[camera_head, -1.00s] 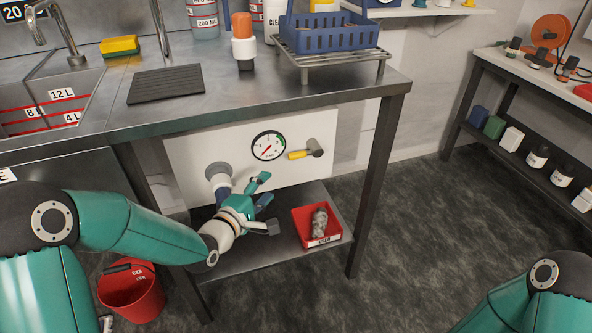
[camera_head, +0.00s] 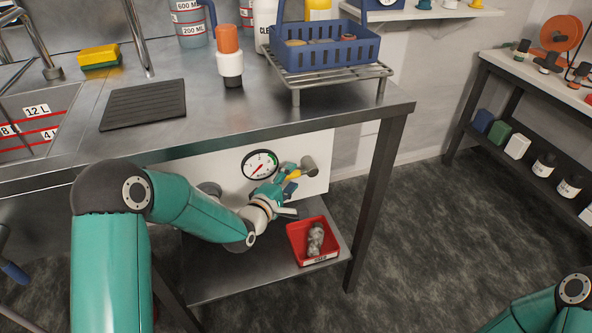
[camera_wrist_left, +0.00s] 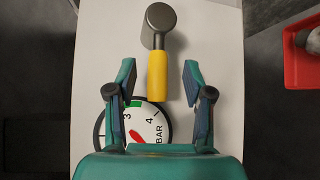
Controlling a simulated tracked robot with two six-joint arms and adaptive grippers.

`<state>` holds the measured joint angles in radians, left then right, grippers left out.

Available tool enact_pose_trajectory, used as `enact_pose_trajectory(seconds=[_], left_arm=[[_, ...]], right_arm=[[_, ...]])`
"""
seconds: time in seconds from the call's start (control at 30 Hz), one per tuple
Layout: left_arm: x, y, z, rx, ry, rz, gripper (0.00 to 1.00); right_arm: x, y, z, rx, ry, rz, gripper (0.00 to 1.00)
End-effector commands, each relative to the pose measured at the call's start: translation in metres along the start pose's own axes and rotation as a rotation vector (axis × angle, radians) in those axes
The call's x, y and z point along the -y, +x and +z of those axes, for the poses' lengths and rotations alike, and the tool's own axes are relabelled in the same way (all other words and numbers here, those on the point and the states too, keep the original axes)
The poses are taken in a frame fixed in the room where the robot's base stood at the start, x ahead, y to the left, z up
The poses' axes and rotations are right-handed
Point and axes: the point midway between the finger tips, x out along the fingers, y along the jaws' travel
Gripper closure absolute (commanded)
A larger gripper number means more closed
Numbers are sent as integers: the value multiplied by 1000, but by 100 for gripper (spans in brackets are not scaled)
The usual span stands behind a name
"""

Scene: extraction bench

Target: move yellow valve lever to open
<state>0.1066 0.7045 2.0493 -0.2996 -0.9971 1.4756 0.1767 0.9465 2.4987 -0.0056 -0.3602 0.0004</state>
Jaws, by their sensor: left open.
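The yellow valve lever (camera_head: 294,174) sits on the white panel under the bench, right of the pressure gauge. In the left wrist view the lever's yellow handle (camera_wrist_left: 157,80) points from its grey metal valve body (camera_wrist_left: 159,22) toward the gripper. My left gripper (camera_head: 286,178) is at the lever and partly hides it in the head view. In the left wrist view my left gripper (camera_wrist_left: 158,70) is open, with one finger on each side of the yellow handle and visible gaps between. My right gripper is outside the views.
The round gauge (camera_head: 260,164) is close by, with a red needle. A red tray (camera_head: 323,258) holding a grey lump stands on the lower shelf (camera_head: 215,272). The bench top is above my left forearm, and a bench leg (camera_head: 374,200) stands to the right.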

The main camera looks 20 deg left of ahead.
Motion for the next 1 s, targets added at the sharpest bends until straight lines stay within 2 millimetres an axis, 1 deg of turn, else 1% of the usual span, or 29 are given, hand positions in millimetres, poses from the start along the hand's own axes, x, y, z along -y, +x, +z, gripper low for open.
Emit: enact_pose_trajectory(seconds=[0.13, 0.37, 0.6, 0.67, 0.7, 0.87, 0.9, 1.0], left_arm=[[0, -1, -5, -11, -1, 2, 48], [1, -1, -5, -12, -2, 1, 48], [1, -1, -5, -11, -2, 1, 88], [1, -1, -5, -11, -2, 0, 98], [1, -1, -5, -10, -2, 0, 100], [2, -1, -4, -9, -2, -3, 100], [1, -2, -14, -12, -1, -2, 100], [3, 0, -5, -6, -4, -4, 100]], right_arm=[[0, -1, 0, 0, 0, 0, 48], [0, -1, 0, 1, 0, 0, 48], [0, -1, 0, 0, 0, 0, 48], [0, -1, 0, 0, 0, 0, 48], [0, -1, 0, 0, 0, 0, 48], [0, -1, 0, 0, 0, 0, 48], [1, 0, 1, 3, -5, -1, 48], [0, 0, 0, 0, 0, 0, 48]])
